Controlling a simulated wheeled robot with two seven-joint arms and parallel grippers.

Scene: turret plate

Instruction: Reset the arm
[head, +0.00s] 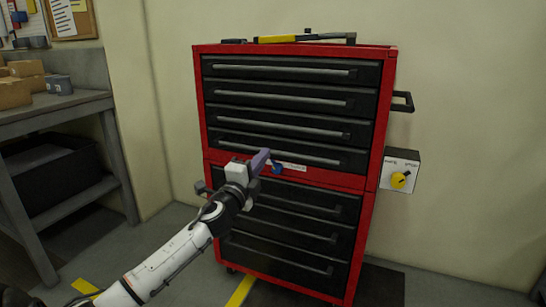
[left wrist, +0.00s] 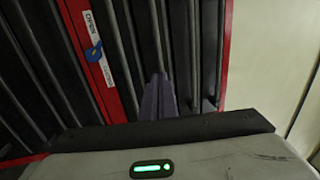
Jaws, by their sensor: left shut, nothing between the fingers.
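My left arm comes in from the lower left in the head view. Its left gripper (head: 262,158), with purple fingers, is shut and empty in front of the red tool cabinet (head: 199,110), close to the red band between the upper and lower drawers. A blue knob (head: 277,169) on that band shows just right of and below the fingertips. In the left wrist view, the shut fingers (left wrist: 158,98) point at the dark drawer fronts, and the blue knob (left wrist: 93,52) is apart from them, to the upper left. My right gripper is not in view.
Yellow and black tools (head: 277,39) lie on top. A grey workbench (head: 60,108) with boxes stands at the left. The wall at right is bare.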

